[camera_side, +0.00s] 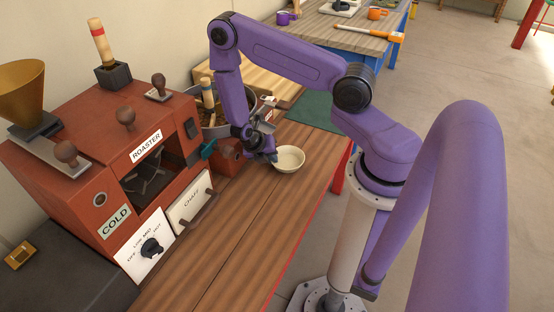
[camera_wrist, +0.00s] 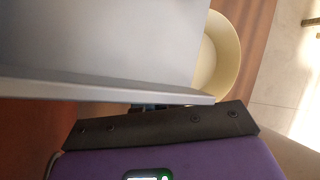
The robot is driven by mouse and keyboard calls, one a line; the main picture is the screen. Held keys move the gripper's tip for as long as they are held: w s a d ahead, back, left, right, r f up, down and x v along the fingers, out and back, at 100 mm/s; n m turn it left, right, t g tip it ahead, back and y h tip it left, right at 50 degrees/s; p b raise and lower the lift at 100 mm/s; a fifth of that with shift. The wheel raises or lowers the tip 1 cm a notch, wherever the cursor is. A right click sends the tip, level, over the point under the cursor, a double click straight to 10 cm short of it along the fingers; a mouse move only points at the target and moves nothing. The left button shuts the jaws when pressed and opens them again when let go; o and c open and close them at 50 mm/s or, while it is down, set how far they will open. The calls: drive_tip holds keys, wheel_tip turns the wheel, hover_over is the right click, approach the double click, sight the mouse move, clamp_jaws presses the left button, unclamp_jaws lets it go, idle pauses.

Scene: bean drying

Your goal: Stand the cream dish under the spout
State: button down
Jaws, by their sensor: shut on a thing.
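The cream dish (camera_side: 289,160) is a shallow round bowl, upright, near the front edge of the wooden counter. My gripper (camera_side: 272,157) is at its left rim, shut on it; the fingertips are small and partly hidden. I cannot tell whether the dish touches the counter. In the wrist view, part of the cream dish (camera_wrist: 229,52) shows behind a large grey panel, which hides the fingers. I cannot clearly make out the spout; a teal part (camera_side: 208,149) juts out at the roaster's right end, left of my gripper.
The red roaster (camera_side: 75,160) stands at left, with a chaff drawer (camera_side: 190,198) and a knob (camera_side: 152,248) on its front. A green mat (camera_side: 308,112) lies beyond. The front counter is clear.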

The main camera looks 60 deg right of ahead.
drive_tip(key=shift+w, duration=0.35)
drive_tip(key=c, duration=1.2)
unclamp_jaws()
drive_tip(key=shift+r, duration=0.35)
drive_tip(key=r, duration=0.3)
drive_tip(key=shift+s+a+r, duration=0.1)
drive_tip(key=shift+s+r, duration=0.05)
drive_tip(key=shift+s, duration=0.2)
drive_tip(key=s+r, duration=0.1)
drive_tip(key=r, duration=0.1)
drive_tip(key=s+a+r, duration=0.1)
drive_tip(key=s+r, duration=0.1)
drive_tip(key=shift+s+a+r, duration=0.2)
drive_tip(key=shift+s+r, duration=0.05)
drive_tip(key=shift+s, duration=0.05)
drive_tip(key=s+a+r, duration=0.3)
drive_tip(key=s+r, duration=0.1)
drive_tip(key=s, duration=0.5)
drive_tip(key=shift+a+r, duration=0.25)
